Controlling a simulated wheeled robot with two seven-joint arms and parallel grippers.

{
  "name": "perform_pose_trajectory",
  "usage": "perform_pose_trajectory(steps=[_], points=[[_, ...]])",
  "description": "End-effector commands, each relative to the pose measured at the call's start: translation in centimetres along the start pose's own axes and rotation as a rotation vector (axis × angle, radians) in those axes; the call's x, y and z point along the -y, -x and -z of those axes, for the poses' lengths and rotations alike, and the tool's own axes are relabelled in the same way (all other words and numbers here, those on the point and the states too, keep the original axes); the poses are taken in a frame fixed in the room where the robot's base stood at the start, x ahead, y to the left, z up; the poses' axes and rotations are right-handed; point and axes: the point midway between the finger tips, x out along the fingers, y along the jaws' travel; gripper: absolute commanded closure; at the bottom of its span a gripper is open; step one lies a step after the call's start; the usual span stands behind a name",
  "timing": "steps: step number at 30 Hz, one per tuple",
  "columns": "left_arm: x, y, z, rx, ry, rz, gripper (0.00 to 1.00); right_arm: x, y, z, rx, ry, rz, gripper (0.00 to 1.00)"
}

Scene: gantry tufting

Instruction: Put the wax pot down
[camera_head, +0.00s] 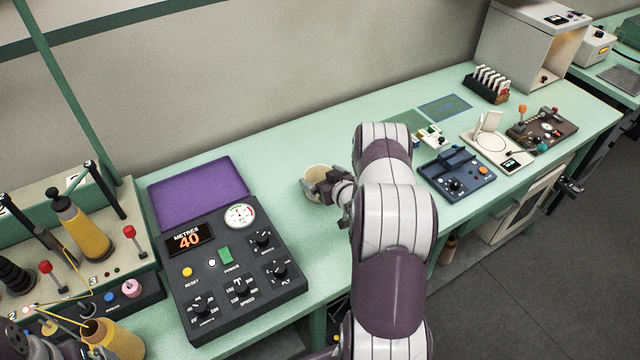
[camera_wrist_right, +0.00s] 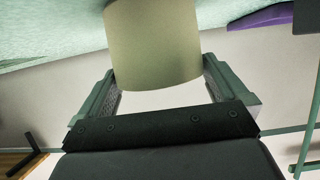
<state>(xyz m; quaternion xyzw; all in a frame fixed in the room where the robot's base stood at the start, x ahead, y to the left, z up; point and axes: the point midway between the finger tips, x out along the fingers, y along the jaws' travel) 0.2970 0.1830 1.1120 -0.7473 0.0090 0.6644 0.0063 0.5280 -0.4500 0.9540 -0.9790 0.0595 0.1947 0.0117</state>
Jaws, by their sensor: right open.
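The wax pot (camera_head: 317,171), a cream round cup, stands upright on the pale green bench (camera_head: 290,140), right of the purple mat. My right gripper (camera_head: 322,190) is at the pot, coming from the near right side, and partly hides it. The right gripper is open. At the bottom left corner, dark parts of my left gripper (camera_head: 62,346) show beside a yellow yarn cone; its jaws are unclear.
A purple mat (camera_head: 200,190) and a dark control panel (camera_head: 235,262) reading 40 lie left of the pot. A blue device (camera_head: 456,176), a white scale (camera_head: 497,147) and a card rack (camera_head: 486,84) are to the right. The bench behind the pot is clear.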

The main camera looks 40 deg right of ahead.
Motion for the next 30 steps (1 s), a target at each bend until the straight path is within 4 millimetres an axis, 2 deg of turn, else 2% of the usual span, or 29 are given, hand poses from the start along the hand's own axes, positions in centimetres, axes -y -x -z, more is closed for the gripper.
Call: perform_pose_trajectory(steps=[4, 5, 6, 8, 10, 11, 20, 26, 30], points=[[0.0, -0.1, 0.0, 0.000, 0.000, 0.000, 0.00, 0.0, 0.0, -0.1, 0.000, 0.000, 0.000, 0.00], [0.0, -0.1, 0.0, 0.000, 0.000, 0.000, 0.00, 0.0, 0.0, -0.1, 0.000, 0.000, 0.000, 0.06], [0.0, -0.1, 0.0, 0.000, 0.000, 0.000, 0.00, 0.0, 0.0, -0.1, 0.000, 0.000, 0.000, 0.20], [0.0, -0.1, 0.0, 0.000, 0.000, 0.000, 0.00, 0.0, 0.0, 0.0, 0.000, 0.000, 0.000, 0.36], [0.0, -0.1, 0.0, 0.000, 0.000, 0.000, 0.00, 0.0, 0.0, 0.0, 0.000, 0.000, 0.000, 0.36], [0.0, -0.1, 0.0, 0.000, 0.000, 0.000, 0.00, 0.0, 0.0, 0.0, 0.000, 0.000, 0.000, 0.41], [0.0, -0.4, -0.1, 0.000, 0.000, 0.000, 0.00, 0.0, 0.3, 0.7, 0.000, 0.002, 0.000, 0.41], [0.0, -1.5, -0.2, 0.000, 0.000, 0.000, 0.00, -0.1, 1.6, 3.8, -0.004, 0.004, -0.002, 0.41], [0.0, -2.4, -0.3, 0.000, 0.000, 0.000, 0.00, -3.4, 2.8, 5.1, -0.004, 0.002, -0.005, 0.41]])
